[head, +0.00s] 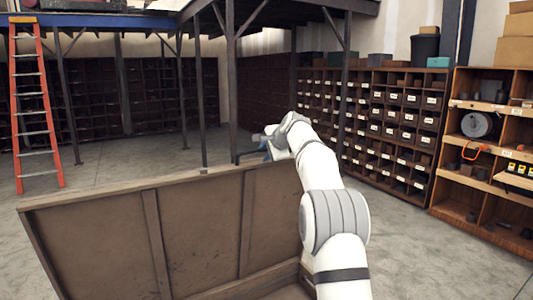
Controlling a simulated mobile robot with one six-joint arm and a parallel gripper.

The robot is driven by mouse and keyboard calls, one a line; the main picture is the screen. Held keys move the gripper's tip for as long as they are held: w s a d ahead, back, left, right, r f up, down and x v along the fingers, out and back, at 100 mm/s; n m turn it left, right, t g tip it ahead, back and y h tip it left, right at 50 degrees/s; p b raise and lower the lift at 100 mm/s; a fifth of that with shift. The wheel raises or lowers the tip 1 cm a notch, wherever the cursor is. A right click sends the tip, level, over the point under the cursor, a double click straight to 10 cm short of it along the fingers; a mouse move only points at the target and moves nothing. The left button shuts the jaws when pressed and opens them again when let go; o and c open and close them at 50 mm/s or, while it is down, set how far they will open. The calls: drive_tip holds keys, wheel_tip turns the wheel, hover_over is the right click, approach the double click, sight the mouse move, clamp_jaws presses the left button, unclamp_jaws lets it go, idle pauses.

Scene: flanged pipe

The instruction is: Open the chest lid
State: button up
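The chest lid (200,228) looks like the large brown wooden panel with vertical battens in the lower left and middle of the head view. It stands raised, with its battened inner face toward me. A wooden ledge (262,280), which seems to be part of the chest, runs along its lower edge; the rest of the chest is cut off by the frame. My white arm reaches up along the panel's right side. My gripper (265,140) is at the panel's top edge, near its right end. Its fingers are small and partly hidden, so contact and opening cannot be told.
An orange ladder (35,110) stands at the far left. Dark posts (231,90) hold up a platform behind the panel. Labelled bin shelves (390,120) and an open wooden shelf unit (490,150) line the right side. Bare concrete floor (400,250) lies to the right.

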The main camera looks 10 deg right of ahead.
drive_tip(key=shift+f, duration=0.1)
drive_tip(key=b+v, duration=0.2)
drive_tip(key=v, duration=0.6)
drive_tip(key=shift+b, duration=0.35)
drive_tip(key=s+a+f+n+g+h+b, duration=0.1)
drive_tip(key=s+a+f+n, duration=0.2)
drive_tip(key=s, duration=0.6)
drive_tip(key=s+a+f+n+g+b, duration=0.1)
drive_tip(key=s+f+n+g, duration=0.1)
drive_tip(key=s+f, duration=0.45)
drive_tip(key=s+a+f+n+g+h+b, duration=0.1)
drive_tip(key=s+a+f+n+b, duration=0.15)
drive_tip(key=s, duration=0.75)
drive_tip(key=s+f+n+g, duration=0.1)
drive_tip(key=s+f+n, duration=0.2)
drive_tip(key=s+f, duration=0.6)
drive_tip(key=s+f+n+g+h+b, duration=0.1)
drive_tip(key=s+f+n, duration=0.3)
drive_tip(key=s+f, duration=0.5)
drive_tip(key=s+g, duration=0.1)
drive_tip(key=s, duration=0.5)
drive_tip(key=shift+s+f, duration=0.2)
drive_tip(key=shift+s, duration=0.2)
